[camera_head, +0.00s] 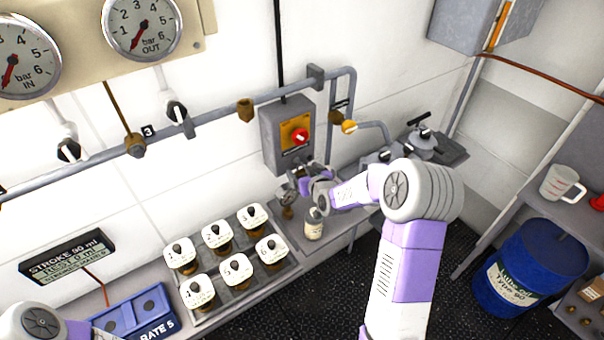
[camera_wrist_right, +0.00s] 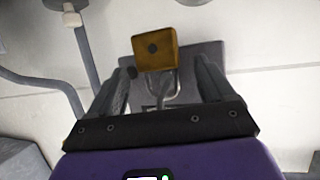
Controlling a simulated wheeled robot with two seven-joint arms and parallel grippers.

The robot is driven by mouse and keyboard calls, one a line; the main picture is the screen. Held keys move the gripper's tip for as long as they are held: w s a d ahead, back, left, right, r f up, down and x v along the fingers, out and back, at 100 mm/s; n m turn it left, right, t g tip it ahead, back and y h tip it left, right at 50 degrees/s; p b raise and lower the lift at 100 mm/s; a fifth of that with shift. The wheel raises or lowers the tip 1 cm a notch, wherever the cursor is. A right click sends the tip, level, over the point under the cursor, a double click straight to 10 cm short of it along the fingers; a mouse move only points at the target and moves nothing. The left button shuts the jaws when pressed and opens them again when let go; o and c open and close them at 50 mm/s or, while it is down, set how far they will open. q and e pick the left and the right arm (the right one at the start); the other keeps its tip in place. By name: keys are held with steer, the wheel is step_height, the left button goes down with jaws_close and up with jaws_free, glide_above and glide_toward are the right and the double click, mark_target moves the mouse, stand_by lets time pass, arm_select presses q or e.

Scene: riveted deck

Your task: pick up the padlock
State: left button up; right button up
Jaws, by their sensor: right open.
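The padlock (camera_wrist_right: 155,48) has a brass-yellow body with a dark round spot and a grey metal shackle. In the right wrist view it lies beyond and between the two fingers of my right gripper (camera_wrist_right: 164,85), which is open, with the shackle side towards me. I see no finger closed on it. In the head view my right gripper (camera_head: 303,185) is just below the grey switch box, and a small brownish shape below it looks like the padlock (camera_head: 288,212); the gripper partly covers this spot. Only part of my left arm shows at bottom left; its gripper is out of view.
The switch box (camera_head: 287,137) with a red knob is on the wall above. A small bottle (camera_head: 313,225) stands close to my right gripper. A tray of numbered jars (camera_head: 200,321) is to the left. A pipe (camera_head: 210,122) runs along the wall. A blue drum (camera_head: 530,268) stands at right.

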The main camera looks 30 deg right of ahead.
steer(key=c, duration=1.1)
steer(key=shift+c, duration=0.5)
steer(key=shift+r, duration=0.15)
